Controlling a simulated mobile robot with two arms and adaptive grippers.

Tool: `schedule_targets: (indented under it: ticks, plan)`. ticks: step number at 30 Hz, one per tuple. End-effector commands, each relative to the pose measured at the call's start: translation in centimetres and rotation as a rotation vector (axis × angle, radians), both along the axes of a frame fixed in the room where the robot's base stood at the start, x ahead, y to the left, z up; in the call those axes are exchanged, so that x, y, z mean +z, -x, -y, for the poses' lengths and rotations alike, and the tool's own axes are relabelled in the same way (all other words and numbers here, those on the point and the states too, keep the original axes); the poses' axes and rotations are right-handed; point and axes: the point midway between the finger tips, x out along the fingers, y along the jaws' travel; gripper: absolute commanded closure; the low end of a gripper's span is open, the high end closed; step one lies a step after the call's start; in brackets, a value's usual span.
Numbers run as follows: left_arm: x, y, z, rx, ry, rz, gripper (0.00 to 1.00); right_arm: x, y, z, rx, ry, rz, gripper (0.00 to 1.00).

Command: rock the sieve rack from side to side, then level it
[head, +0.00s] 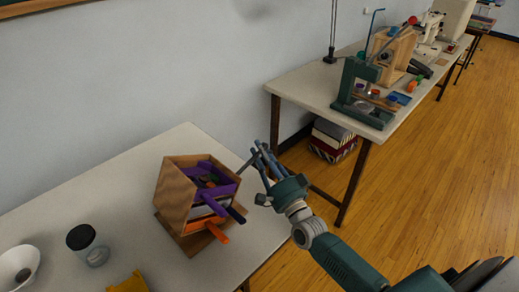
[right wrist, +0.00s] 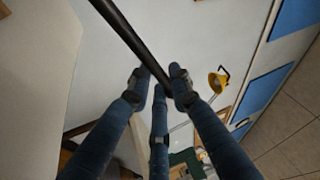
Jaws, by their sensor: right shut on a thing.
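The sieve rack (head: 174,192) is a wooden box on a flat wooden base (head: 205,241), on the near table. Purple and orange trays or handles show in its open side. The box looks tilted against its base; the exact angle is hard to tell. A thin dark handle rod (head: 247,164) runs from the rack's right side up to my right gripper (head: 259,153). In the right wrist view the dark rod (right wrist: 122,32) passes between the blue fingers of the right gripper (right wrist: 160,88), which is shut on it. My left gripper is not in view.
A jar with a black lid (head: 88,246), a white bowl (head: 17,270) and a yellow object (head: 129,284) stand left of the rack. A second table (head: 300,82) behind holds a green press (head: 352,92) and other tools. Patterned boxes (head: 332,142) sit under it.

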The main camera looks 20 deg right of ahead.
Motion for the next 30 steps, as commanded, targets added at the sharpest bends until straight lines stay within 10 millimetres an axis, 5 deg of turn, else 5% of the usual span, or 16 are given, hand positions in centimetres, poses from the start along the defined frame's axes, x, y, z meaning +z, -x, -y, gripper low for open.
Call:
schedule_targets:
  ticks: [9,26,27,30]
  plan:
    - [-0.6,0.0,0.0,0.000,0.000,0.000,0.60,-1.7,0.0,0.1,0.001,-0.055,-0.028,1.00]
    - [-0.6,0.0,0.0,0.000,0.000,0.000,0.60,-1.9,0.0,0.1,0.002,-0.069,-0.034,1.00]
    - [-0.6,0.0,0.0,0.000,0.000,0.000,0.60,-1.9,0.0,0.1,0.001,-0.068,-0.033,0.73]
    - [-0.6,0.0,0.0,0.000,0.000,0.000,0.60,-1.9,0.0,0.1,0.001,-0.069,-0.032,0.66]
